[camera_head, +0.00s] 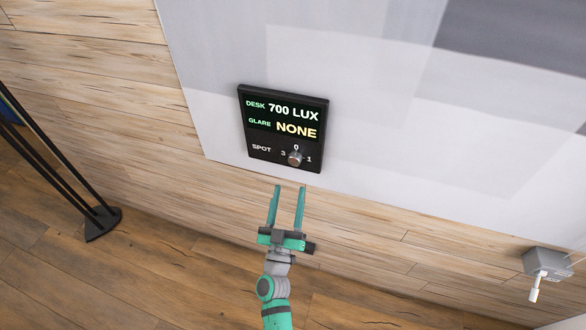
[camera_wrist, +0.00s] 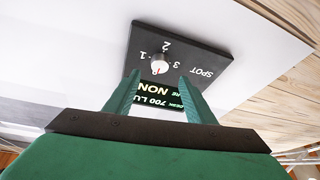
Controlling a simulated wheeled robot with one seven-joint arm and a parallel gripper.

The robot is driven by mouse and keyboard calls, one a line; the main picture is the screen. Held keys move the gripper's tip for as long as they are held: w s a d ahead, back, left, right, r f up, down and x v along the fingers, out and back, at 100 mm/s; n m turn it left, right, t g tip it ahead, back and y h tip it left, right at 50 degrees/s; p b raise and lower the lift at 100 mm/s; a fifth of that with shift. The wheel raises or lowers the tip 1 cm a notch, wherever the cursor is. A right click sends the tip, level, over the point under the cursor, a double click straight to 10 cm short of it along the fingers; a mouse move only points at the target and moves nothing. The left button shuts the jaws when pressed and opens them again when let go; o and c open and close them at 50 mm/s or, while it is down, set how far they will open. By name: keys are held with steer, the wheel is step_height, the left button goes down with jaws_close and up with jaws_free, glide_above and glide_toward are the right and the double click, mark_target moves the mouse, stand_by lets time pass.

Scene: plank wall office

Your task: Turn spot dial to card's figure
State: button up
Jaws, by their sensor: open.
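The spot dial is a small grey round knob (camera_head: 295,157) at the lower right of a black wall panel (camera_head: 272,162). Figures 3, 0 and 1 show around it in the head view. In the wrist view the panel is upside down, with 1, 2 and 3 readable around the knob (camera_wrist: 160,62). A red mark on the knob appears to face the display side, where 0 sits. The display reads DESK 700 LUX and GLARE NONE. My gripper (camera_head: 289,190) is open and empty, just below the panel in the head view, apart from the knob. I see no card in either view.
The panel hangs on a pale board (camera_head: 370,130) on a plank wall. A grey box (camera_head: 548,263) with a white lever is at the lower right. A black-legged stand (camera_head: 103,222) is at the left. The space around my gripper looks clear.

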mark_target(294, 163)
steer(key=x, duration=0.8)
steer(key=shift+w+r, duration=0.1)
steer(key=shift+w, duration=0.05)
steer(key=shift+w+d+r, duration=0.1)
steer(key=shift+w, duration=0.1)
steer(key=c, duration=1)
